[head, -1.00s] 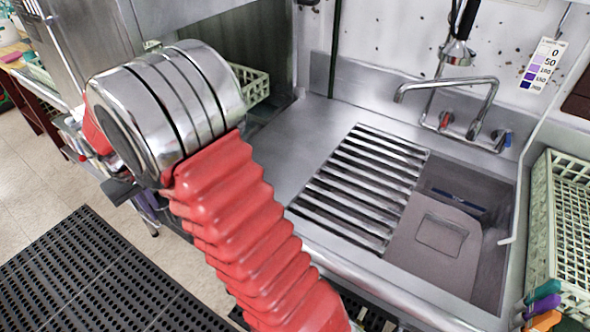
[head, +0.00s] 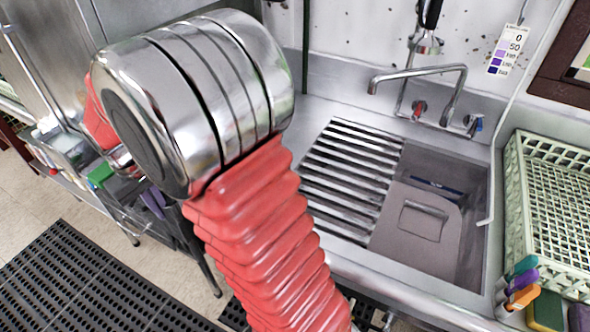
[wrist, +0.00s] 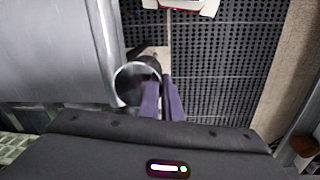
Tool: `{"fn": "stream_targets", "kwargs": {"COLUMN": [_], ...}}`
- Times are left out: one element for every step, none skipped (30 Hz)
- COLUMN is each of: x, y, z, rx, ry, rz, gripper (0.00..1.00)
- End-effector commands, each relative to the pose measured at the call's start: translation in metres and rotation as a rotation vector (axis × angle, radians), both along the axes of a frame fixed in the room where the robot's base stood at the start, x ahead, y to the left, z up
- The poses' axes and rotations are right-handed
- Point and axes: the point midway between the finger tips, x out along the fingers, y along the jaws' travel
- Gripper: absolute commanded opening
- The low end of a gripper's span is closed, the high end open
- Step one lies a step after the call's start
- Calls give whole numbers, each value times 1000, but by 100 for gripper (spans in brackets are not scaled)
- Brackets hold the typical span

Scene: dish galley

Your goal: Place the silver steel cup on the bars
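The silver steel cup shows in the wrist view as a round bright rim with a dark inside (wrist: 122,88). My gripper (wrist: 162,90) has two purple fingers, close together at the cup's right side. The fingers look shut on the cup's wall, one finger overlapping the opening. The cup is over the floor, away from the sink. In the head view I cannot make out the cup; my arm hides part of that area. The bars (head: 345,178) form a steel rack across the left part of the sink, and they are bare.
A pale green crate (head: 515,200) and several coloured bottles or markers (head: 522,285) are at right. A black mat (head: 75,285) lies on the floor.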

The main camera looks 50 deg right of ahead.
Motion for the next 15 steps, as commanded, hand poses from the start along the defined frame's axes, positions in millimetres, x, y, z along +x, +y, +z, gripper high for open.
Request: {"fn": "stream_targets", "kwargs": {"x": [-12,-18,-24,-28,-32,-36,-39,-42,-45,-48,-51,-55,-58,-61,-65], "y": [-14,-22,-32,-39,-46,-55,-63,-70,-80,-88,-96,-107,-116,-125,-136], "z": [7,10,13,15,17,19,21,22,25,26,28,30,31,33,36], "rx": [0,-1,-1,-1,-1,-1,-1,-1,-1,-1,-1,-1,-1,-1,-2], "ry": [-4,-2,-2,-1,0,0,-1,-1,-1,0,0,1,1,0,-1], "rz": [-23,-37,-56,-71,-87,-110,-128,-147,-173,-194,-217,-248,-271,-295,-327], "gripper": [0,0,0,0,0,0,0,0,0,0,0,0,0,0,0]}}
